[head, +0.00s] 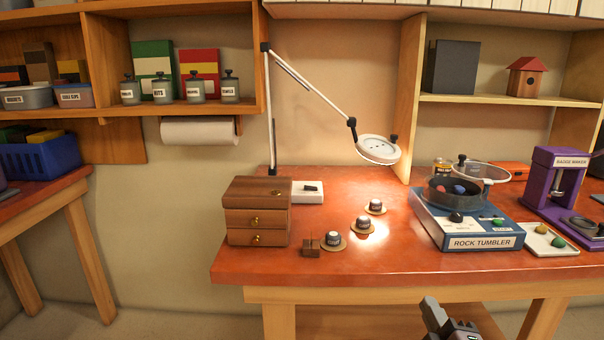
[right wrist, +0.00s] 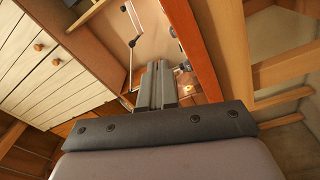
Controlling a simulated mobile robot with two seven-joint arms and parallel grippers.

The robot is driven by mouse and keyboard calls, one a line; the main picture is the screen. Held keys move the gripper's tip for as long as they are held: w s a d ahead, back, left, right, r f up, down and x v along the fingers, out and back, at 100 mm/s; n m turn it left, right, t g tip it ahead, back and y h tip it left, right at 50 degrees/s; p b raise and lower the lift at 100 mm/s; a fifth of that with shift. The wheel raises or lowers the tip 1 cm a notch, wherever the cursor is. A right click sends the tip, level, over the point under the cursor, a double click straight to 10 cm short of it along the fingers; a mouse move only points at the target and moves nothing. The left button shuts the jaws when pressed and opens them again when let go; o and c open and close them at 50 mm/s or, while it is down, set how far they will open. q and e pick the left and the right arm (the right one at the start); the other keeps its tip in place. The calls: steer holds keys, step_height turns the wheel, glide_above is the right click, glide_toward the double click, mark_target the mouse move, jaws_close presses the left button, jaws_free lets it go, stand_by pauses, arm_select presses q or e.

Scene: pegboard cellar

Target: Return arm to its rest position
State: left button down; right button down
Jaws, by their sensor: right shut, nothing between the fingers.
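My right gripper (head: 432,308) shows at the bottom edge of the head view, in front of the workbench (head: 350,265) and below its top. Its fingers are together and hold nothing. In the right wrist view the two grey fingers (right wrist: 157,88) lie side by side, with nothing between them. The rest of my right arm is mostly out of the head view. My left gripper is in neither view.
A blue bin (head: 42,158) stands on the left table.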

steer(key=s+a+f+m+g+y+p, duration=0.1)
steer(key=s+f+m+g, duration=0.7)
steer(key=s+f, duration=1.4)
steer(key=s+a+m, duration=0.1)
steer(key=m, duration=0.3)
steer(key=shift+a+y+p, duration=0.3)
steer(key=shift+y+p, duration=0.1)
